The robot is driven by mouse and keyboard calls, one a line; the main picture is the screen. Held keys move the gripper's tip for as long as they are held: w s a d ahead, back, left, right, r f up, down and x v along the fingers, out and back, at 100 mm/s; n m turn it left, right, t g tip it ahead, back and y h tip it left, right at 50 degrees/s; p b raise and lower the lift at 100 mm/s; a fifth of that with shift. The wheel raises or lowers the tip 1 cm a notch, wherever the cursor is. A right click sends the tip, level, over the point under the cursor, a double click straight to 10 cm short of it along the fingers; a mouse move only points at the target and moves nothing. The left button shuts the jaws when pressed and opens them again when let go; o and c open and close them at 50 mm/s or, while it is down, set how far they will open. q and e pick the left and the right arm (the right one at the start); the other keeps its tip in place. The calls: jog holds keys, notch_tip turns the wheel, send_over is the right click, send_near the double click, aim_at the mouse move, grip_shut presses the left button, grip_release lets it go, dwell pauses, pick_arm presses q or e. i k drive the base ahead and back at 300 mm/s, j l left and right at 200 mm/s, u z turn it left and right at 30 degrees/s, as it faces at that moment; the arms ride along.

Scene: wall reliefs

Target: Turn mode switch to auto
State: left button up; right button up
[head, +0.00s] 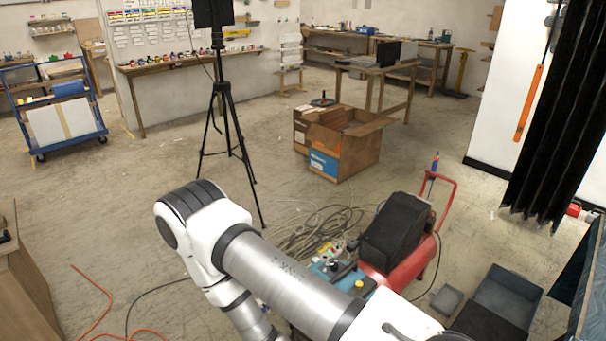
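A teal control box (348,276) with dark knobs and a yellow button (358,284) sits low on the floor side of the red machine, partly hidden behind my arm. I cannot tell whether one of its knobs is the mode switch, and no switch labels are readable. One white and grey arm of mine crosses the lower middle of the head view, bending at its left end and running down out of the picture. Neither gripper shows.
A red-framed machine with a black housing (396,228) stands beside the control box, with coiled cables (318,232) behind it. A black tripod (228,125) and an open cardboard box (345,155) stand farther back. Grey bins (508,292) lie at right. The left-centre floor is mostly clear.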

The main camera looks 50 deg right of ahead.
aim_at(333, 266)
jog(key=i+z, duration=0.65)
jog(key=z, duration=0.2)
jog(key=i+j+z, duration=0.15)
jog(key=i+z, duration=0.25)
jog(key=i+j+z, duration=0.2)
jog(key=z, duration=0.25)
jog(key=i+j+z, duration=0.1)
jog(key=z, duration=0.4)
jog(key=i+j+z, duration=0.25)
jog(key=z, duration=0.25)
jog(key=i+j+z, duration=0.2)
jog(key=z, duration=0.3)
jog(key=i+j+z, duration=0.1)
jog(key=j+z, duration=0.25)
jog(key=z, duration=0.15)
jog(key=j+z, duration=0.35)
jog(key=z, duration=0.15)
